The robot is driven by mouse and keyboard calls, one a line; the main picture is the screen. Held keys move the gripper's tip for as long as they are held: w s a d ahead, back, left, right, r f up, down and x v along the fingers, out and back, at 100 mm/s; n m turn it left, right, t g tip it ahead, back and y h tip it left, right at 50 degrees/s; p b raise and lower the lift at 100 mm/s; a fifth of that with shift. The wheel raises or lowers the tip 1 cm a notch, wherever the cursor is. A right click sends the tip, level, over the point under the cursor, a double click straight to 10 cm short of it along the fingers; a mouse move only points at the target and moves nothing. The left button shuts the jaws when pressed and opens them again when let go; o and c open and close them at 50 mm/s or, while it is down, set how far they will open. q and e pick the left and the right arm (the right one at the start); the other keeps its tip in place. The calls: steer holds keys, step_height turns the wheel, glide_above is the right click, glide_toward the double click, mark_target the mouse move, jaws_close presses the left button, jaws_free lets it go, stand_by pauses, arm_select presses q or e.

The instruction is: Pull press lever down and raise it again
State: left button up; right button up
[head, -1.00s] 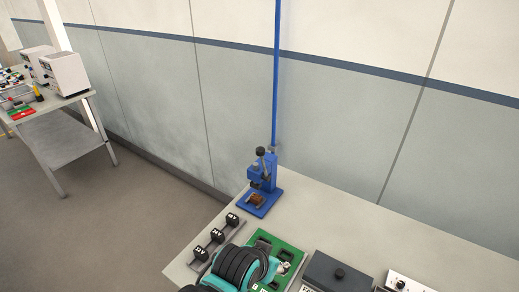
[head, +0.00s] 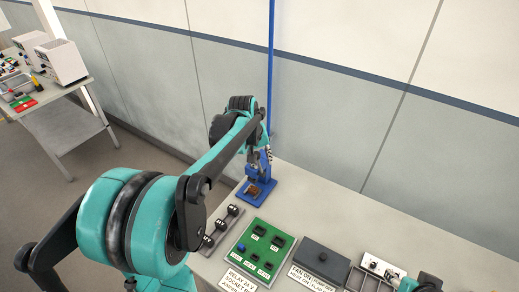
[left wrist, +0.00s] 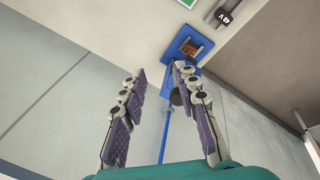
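The blue lever press (head: 257,194) stands on the bench near the wall, with a brown piece (head: 253,189) on its base. Its base also shows upside down in the left wrist view (left wrist: 180,33). My left gripper (head: 265,157) is at the top of the press and hides most of the lever in the head view. In the left wrist view, its two fingers (left wrist: 157,74) are spread apart with nothing clamped between them. A dark round part, apparently the lever knob (left wrist: 177,98), shows beside the inner side of the right-hand finger; contact cannot be told.
A green board (head: 259,248), a dark grey box (head: 322,262) and a rack of small black blocks (head: 221,226) lie in front of the press. The bench right of the press is clear.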

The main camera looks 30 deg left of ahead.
mark_target(259, 164)
arm_select(q)
steer(key=w+a+p, duration=0.1)
steer(key=a, duration=0.1)
steer(key=w+a+n+p, duration=0.1)
steer(key=w+a+p, duration=0.1)
steer(key=w+a+n+g+p, duration=0.1)
steer(key=w+a, duration=0.1)
steer(key=shift+a+r+h, duration=0.15)
steer(key=shift+r+h, duration=0.1)
steer(key=shift+h, duration=0.15)
arm_select(e)
step_height(259, 164, up, 6)
arm_select(q)
steer(key=shift+w+a+f+n, duration=0.1)
steer(key=shift+f+n, duration=0.1)
steer(key=shift+n, duration=0.1)
steer(key=b+x, duration=0.6)
steer(key=x, duration=0.6)
steer(key=shift+b, duration=0.35)
arm_select(e)
step_height(259, 164, down, 7)
arm_select(q)
jaws_close()
